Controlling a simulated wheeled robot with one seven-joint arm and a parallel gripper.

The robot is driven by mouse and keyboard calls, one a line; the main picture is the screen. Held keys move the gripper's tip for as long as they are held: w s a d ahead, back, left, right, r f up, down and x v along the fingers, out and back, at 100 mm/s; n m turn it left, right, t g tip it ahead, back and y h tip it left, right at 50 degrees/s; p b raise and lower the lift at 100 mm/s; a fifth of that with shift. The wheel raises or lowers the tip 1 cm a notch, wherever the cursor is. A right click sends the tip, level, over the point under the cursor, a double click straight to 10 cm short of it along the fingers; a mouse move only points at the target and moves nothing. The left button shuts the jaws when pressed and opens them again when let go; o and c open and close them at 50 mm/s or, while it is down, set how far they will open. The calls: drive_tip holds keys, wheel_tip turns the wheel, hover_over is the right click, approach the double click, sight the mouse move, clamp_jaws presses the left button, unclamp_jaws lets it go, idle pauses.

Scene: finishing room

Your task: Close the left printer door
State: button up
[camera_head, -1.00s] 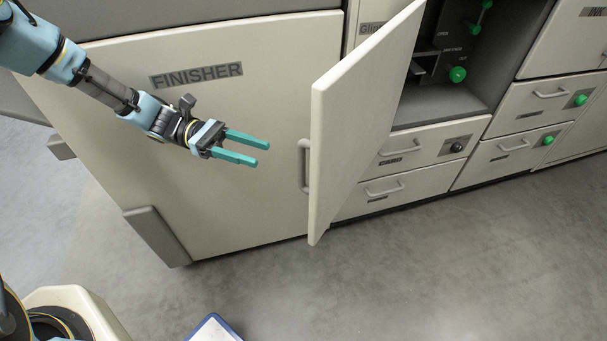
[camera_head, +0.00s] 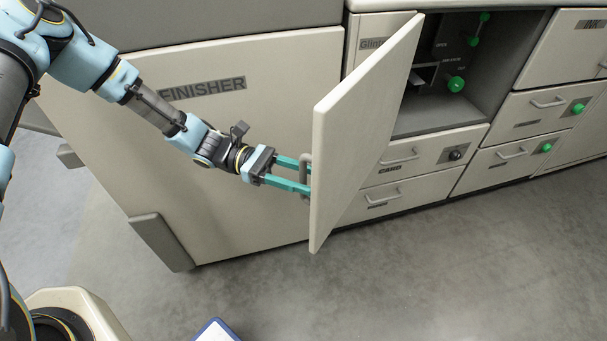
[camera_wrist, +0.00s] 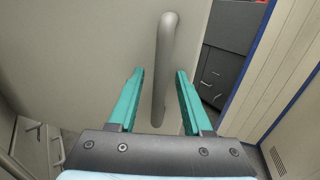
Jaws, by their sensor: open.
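The printer door (camera_head: 362,125) is a cream panel that stands swung open, with the compartment behind it exposed. Its grey bar handle (camera_head: 304,172) is on the face toward my gripper. My gripper (camera_head: 308,176) has teal fingers and is open at the handle. In the wrist view, the handle (camera_wrist: 165,70) runs upright between the two fingertips (camera_wrist: 160,73), with gaps visible on both sides. Whether a finger touches the door cannot be told.
The open compartment (camera_head: 440,118) holds a dark panel with green knobs (camera_head: 456,84). Drawers with handles (camera_head: 400,158) lie below and to the right. The large finisher panel (camera_head: 230,130) stands behind my arm.

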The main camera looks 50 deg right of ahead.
clamp_jaws()
idle(0.4)
idle(1.0)
